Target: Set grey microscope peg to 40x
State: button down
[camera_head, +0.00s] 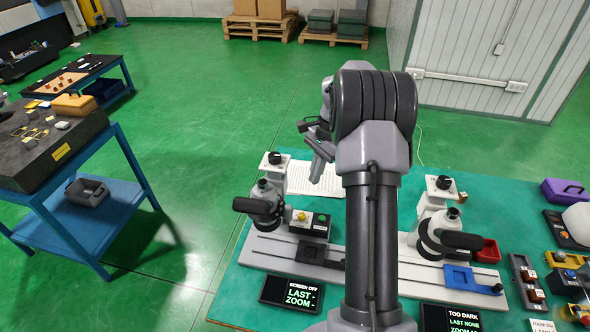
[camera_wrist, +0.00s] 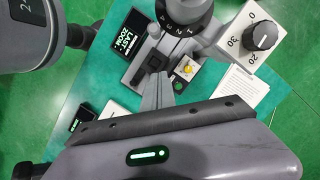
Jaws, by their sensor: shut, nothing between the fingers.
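The left microscope (camera_head: 267,205) is grey and white with a black eyepiece and a dark slide carriage (camera_head: 312,252) on its rail. In the wrist view its numbered dark ring (camera_wrist: 180,14) is at the top, and a black knob (camera_wrist: 262,36) sits on a white plate marked 0, 30 and 20. I cannot make out a 40x mark or tell which part is the peg. My gripper (camera_head: 318,158) is above and behind this microscope; its fingers also show in the wrist view (camera_wrist: 158,88), shut and empty. Its small screen (camera_head: 291,293) reads "SCREEN OFF, LAST ZOOM -".
A second microscope (camera_head: 436,228) with a blue carriage (camera_head: 458,277) stands to the right; its screen (camera_head: 451,318) reads "TOO DARK". My arm hides the middle of the bench.

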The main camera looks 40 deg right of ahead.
jog(key=a+f+b, duration=0.1)
jog(key=a+f, duration=0.5)
jog(key=f, duration=0.1)
jog(key=shift+w, duration=0.25)
